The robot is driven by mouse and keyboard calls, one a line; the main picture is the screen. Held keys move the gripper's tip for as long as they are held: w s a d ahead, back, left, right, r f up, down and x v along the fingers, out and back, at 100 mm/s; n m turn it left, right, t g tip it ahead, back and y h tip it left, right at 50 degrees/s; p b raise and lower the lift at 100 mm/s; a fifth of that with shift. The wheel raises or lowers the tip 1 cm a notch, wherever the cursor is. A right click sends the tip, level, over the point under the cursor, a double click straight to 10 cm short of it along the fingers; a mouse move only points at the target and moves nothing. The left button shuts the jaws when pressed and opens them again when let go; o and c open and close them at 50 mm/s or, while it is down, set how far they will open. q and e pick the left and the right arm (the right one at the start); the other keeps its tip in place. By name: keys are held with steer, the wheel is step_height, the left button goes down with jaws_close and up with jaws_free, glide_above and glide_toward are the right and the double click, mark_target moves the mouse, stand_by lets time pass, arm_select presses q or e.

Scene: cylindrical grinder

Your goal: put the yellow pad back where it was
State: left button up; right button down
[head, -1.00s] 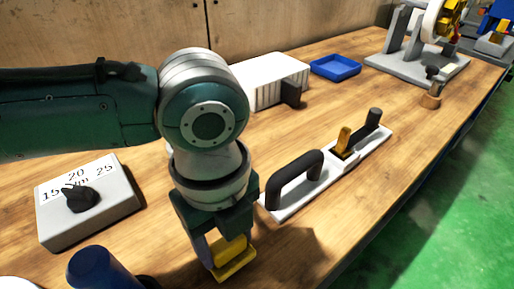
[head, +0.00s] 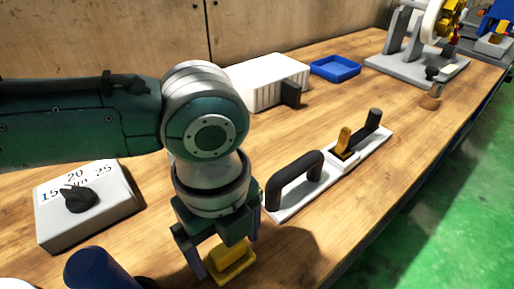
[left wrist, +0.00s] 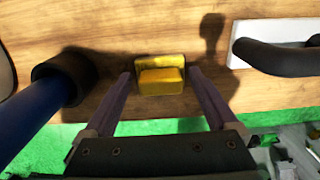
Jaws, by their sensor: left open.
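The yellow pad (head: 230,261) is a small block with a wider flat base, near the front edge of the wooden bench. It appears to rest on the bench top. My left gripper (head: 226,255) points down over it and is open, with one finger on each side. In the left wrist view the pad (left wrist: 161,80) lies between the two spread fingertips (left wrist: 161,74), with a small gap on both sides. My right gripper is not in view.
A grey-white plate with a black handle (head: 295,180) and yellow lever lies right of the gripper. A dial box (head: 85,215) and a blue cylinder (head: 100,268) stand left. A white ribbed block (head: 265,82), blue tray (head: 335,68) and grinder (head: 415,65) stand farther back.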

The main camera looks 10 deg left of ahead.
arm_select(q)
step_height(320, 180, up, 12)
steer(key=p, duration=0.1)
steer(key=shift+p, duration=0.4)
steer(key=shift+r, duration=0.1)
